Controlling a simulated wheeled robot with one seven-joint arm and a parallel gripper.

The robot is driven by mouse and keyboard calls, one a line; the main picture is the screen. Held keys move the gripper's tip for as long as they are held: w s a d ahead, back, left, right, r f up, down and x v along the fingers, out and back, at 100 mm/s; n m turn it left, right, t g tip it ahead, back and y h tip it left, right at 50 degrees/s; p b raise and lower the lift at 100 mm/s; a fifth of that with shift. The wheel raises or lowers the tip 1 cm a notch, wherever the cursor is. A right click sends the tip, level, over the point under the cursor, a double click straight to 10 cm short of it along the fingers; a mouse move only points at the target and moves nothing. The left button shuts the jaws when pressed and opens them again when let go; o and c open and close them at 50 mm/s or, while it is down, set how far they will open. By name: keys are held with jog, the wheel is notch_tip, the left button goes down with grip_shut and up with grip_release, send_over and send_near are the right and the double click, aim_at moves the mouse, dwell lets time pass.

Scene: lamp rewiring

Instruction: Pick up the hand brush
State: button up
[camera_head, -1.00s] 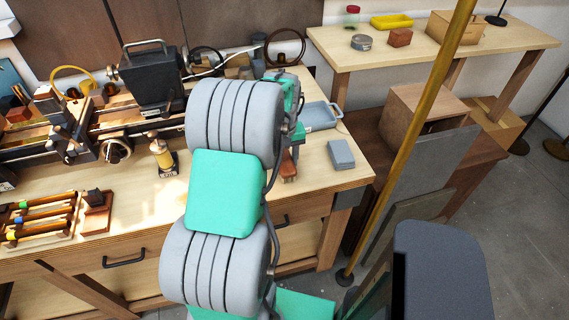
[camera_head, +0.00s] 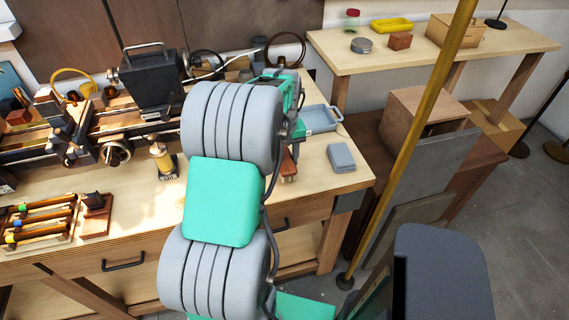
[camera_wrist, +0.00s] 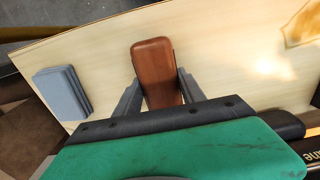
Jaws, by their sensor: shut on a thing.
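The hand brush shows in the wrist view as a brown wooden block with rounded corners (camera_wrist: 153,62). It lies between the two grey fingers of my gripper (camera_wrist: 158,92), which are shut on its sides. Its near end is hidden behind the gripper body, and no bristles show. In the head view a small reddish-brown part of the brush (camera_head: 289,164) shows just right of my arm, over the right end of the workbench. My arm hides most of the gripper there. I cannot tell whether the brush touches the bench top.
A stack of grey-blue pads (camera_head: 341,157) lies right of the brush, with a grey-blue tray (camera_head: 320,118) behind it. A lathe (camera_head: 90,130) fills the bench's left part. An oil can (camera_head: 162,158) stands left of my arm. A brass pole (camera_head: 410,145) stands right of the bench.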

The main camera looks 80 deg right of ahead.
jog(key=w+a+r+b, duration=0.3)
jog(key=w+a+r, duration=0.5)
jog(key=a+r, duration=0.3)
jog(key=shift+w, duration=0.4)
